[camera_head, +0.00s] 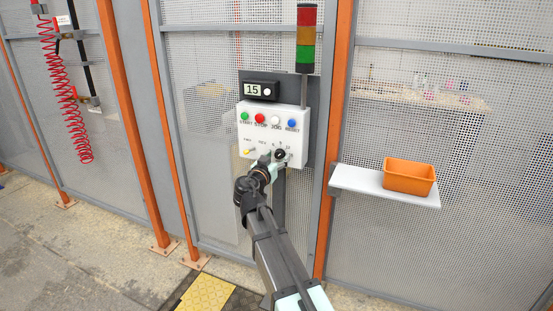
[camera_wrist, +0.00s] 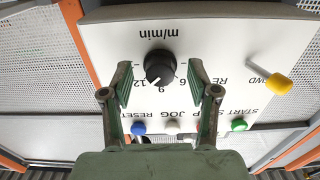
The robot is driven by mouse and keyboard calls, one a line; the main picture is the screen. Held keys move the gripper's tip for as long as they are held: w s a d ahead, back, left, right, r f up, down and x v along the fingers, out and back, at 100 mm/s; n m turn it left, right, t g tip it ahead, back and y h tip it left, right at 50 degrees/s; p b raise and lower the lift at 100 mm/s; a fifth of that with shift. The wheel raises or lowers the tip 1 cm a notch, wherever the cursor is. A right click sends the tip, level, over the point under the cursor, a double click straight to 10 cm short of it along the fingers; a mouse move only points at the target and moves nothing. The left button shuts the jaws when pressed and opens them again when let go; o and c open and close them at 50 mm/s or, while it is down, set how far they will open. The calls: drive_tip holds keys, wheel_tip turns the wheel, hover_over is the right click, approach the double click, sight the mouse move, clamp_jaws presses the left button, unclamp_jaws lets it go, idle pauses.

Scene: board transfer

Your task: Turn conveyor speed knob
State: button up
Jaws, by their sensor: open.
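The display (camera_head: 260,90) above the panel reads 15.
A yellow-tipped lever (camera_wrist: 278,84) stands beside the knob. Green, red, white and blue buttons (camera_head: 268,119) line the panel's upper part. A signal tower (camera_head: 306,40) rises above. An orange bin (camera_head: 409,176) sits on a white shelf (camera_head: 360,182) to the right. Mesh fencing is behind.

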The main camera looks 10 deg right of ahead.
clamp_jaws()
